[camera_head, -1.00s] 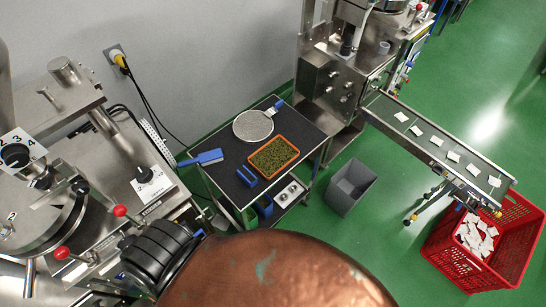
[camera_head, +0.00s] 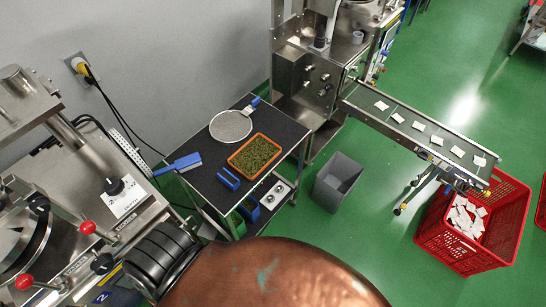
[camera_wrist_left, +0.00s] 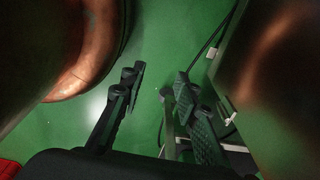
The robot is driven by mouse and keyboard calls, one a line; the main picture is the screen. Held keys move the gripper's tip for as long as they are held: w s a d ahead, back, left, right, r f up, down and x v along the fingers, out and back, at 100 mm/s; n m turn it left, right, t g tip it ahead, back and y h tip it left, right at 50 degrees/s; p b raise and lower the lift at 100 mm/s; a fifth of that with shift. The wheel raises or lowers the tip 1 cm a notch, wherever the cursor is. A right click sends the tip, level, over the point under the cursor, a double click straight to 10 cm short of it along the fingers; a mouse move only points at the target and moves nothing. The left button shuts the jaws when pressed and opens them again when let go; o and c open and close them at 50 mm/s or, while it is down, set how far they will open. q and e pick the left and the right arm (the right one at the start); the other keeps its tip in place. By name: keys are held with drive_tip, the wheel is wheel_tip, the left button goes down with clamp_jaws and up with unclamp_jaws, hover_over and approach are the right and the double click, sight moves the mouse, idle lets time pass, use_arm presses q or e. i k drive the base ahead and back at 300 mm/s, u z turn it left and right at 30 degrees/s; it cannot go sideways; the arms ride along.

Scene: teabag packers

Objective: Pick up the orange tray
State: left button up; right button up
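The orange tray (camera_head: 233,163) is full of green tea leaves and lies on the dark top of a small metal cart (camera_head: 207,185) in the head view. My left gripper (camera_wrist_left: 158,82) shows in the left wrist view, its two dark fingers apart with nothing between them. Green floor shows behind the fingers, and the tray is not seen in that view. My right gripper is not in either view.
A round sieve (camera_head: 231,126), a blue brush (camera_head: 180,164) and blue holders (camera_head: 229,179) share the cart top. A grey bin (camera_head: 337,182) stands right of the cart. A conveyor (camera_head: 420,133) ends over a red crate (camera_head: 495,240). A steel machine (camera_head: 75,200) stands left.

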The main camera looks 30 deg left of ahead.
sight(256, 155)
drive_tip(key=z, duration=0.3)
drive_tip(key=i, duration=0.3)
drive_tip(key=u, duration=2.35)
